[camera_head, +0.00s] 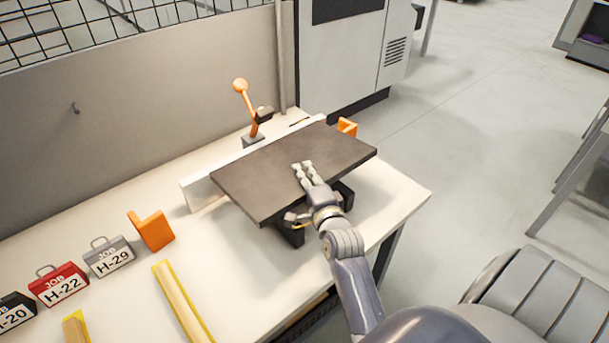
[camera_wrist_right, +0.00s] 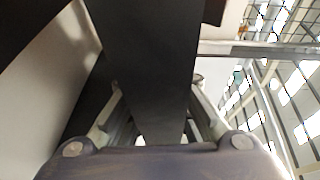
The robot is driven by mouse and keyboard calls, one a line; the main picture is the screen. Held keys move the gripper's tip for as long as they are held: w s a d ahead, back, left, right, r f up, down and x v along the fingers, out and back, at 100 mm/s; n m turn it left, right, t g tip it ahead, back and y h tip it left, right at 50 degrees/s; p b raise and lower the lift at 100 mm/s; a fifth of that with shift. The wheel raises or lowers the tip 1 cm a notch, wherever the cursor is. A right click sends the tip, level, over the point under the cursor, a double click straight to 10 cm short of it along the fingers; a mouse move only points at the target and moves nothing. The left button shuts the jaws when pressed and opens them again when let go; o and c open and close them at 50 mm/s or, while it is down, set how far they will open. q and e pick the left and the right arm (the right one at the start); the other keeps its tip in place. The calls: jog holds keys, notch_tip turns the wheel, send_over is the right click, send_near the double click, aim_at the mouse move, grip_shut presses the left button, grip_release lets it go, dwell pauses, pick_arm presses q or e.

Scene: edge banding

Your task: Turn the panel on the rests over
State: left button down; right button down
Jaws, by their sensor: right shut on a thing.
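The panel (camera_head: 290,168) is a dark brown-grey rectangular board. In the head view it lies roughly flat on dark rests (camera_head: 343,192) on the bench. My right gripper (camera_head: 304,172) is at the panel's near long edge, with fingers on its top face and another part below the edge. It is shut on the panel. In the right wrist view the dark panel (camera_wrist_right: 145,60) runs between the two fingers of the right gripper (camera_wrist_right: 150,115). Most of the rests are hidden under the panel. My left gripper is not in view.
A white fence (camera_head: 200,192) runs behind the panel, with an orange-handled clamp (camera_head: 247,105) by it. Orange brackets (camera_head: 152,231) stand on the bench (camera_head: 225,260). Bench space right of the panel is clear.

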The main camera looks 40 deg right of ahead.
jog(key=shift+f+b, duration=1.2)
jog(key=shift+f, duration=0.75)
jog(key=c, duration=1.4)
grip_release()
jog(key=shift+c, duration=0.2)
jog(key=p+v, duration=0.3)
jog(key=v, duration=0.4)
jog(key=shift+f, duration=0.15)
